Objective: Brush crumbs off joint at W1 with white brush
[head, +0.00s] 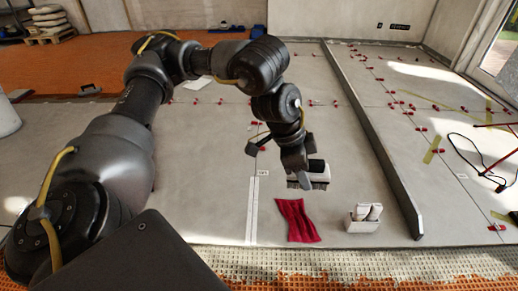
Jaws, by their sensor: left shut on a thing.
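My left gripper (300,165) reaches over the tiled floor from the left and is shut on the white brush (309,179). The brush has a pale body and dark bristles that point down. It is just right of a small label (263,173), too small to read, at the top of a pale double strip (251,210) along a tile joint. I cannot tell whether the bristles touch the tiles. No crumbs can be made out at this size. My right gripper is not in view.
A red cloth (296,220) lies below the brush. A small white box (363,218) with rolled pale items stands right of it. A long grey straightedge (380,150) runs along the floor further right. Several red clips dot the joints. Orange matting edges the front.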

